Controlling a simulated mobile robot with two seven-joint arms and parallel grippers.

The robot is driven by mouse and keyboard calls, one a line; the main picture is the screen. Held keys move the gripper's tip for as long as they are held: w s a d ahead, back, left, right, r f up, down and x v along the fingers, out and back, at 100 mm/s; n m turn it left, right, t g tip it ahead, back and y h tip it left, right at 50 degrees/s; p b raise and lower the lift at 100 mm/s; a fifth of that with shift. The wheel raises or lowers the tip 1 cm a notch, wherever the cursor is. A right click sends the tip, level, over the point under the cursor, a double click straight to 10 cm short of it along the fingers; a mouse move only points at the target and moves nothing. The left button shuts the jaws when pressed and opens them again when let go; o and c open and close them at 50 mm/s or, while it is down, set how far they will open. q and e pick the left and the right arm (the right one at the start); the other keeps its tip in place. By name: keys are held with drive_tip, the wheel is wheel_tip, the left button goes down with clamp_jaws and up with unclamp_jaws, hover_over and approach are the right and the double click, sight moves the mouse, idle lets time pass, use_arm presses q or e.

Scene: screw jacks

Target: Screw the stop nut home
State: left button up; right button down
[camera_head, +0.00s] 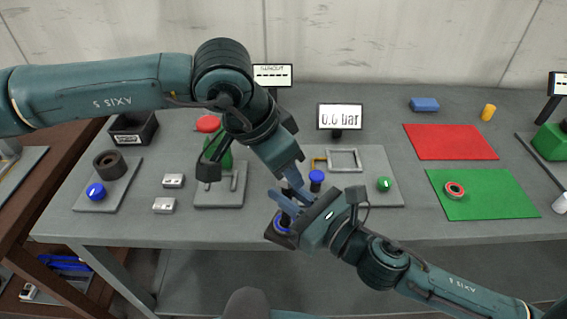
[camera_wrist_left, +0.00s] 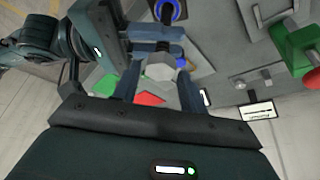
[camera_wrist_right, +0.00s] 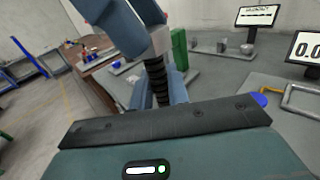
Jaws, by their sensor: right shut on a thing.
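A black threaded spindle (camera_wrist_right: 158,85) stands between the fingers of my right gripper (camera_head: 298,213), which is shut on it. A dark foot with a blue ring (camera_head: 279,228) shows below that gripper near the table's front edge; the ring also shows in the left wrist view (camera_wrist_left: 171,10). A light grey hex piece, apparently the stop nut (camera_wrist_left: 160,68), is at the spindle's upper end and in the right wrist view (camera_wrist_right: 159,41). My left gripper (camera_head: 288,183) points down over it. Its fingers (camera_wrist_left: 159,85) stand either side of the hex with gaps. Thread engagement is hidden.
A grey plate (camera_head: 378,165) behind holds a blue knob (camera_head: 316,177), a green knob (camera_head: 384,184) and a frame. A gauge screen (camera_head: 340,117) reads 0.0 bar. Red (camera_head: 450,142) and green (camera_head: 500,205) mats lie right. Small grey blocks (camera_head: 164,205) lie left.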

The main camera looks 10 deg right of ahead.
use_arm(q)
drive_tip(key=shift+o, duration=0.9)
drive_tip(key=shift+r, duration=2.3)
